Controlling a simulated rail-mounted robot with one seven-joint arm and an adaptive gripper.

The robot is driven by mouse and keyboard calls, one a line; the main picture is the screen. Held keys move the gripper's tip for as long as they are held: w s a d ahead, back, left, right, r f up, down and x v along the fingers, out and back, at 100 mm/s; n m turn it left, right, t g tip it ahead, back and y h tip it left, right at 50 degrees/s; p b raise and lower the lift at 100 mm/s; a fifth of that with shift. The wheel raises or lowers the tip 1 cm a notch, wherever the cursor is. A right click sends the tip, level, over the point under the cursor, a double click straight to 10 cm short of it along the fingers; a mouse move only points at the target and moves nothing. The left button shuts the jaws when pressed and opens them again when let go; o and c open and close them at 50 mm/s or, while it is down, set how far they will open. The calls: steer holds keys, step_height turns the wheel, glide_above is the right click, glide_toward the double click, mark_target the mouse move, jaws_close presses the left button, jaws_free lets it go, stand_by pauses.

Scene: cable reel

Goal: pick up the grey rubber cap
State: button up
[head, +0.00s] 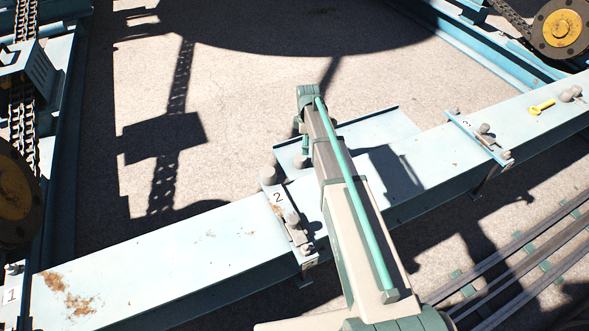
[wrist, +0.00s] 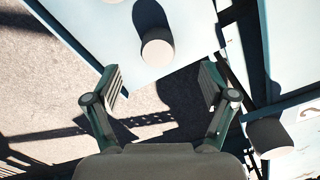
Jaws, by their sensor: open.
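In the wrist view a round grey cap (wrist: 158,50) stands on a pale blue plate (wrist: 95,15), ahead of my gripper (wrist: 163,82). My gripper is open and empty, its two fingers spread to either side below the cap and apart from it. A second grey round piece (wrist: 268,138) shows at the right, on a pale blue surface outside the fingers. In the head view a grey round piece (head: 268,175) stands by the beam near the number 2. My arm hides much of this area there, and my fingers are hard to make out.
Chains and wheels (head: 562,28) stand at both sides. Concrete floor (head: 240,110) is open behind.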

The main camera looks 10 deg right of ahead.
mark_target(302, 157)
steer(key=shift+w+a+f, duration=0.1)
steer(key=shift+w+a, duration=0.15)
steer(key=shift+a, duration=0.5)
steer(key=shift+a+f, duration=0.15)
steer(key=shift+a, duration=0.05)
steer(key=f, duration=0.3)
steer(key=f+b, duration=0.1)
steer(key=f, duration=0.6)
steer(key=shift+w+d+f+b, duration=0.1)
steer(key=shift+d+b, duration=0.15)
steer(key=shift+b, duration=0.15)
steer(key=c, duration=1.2)
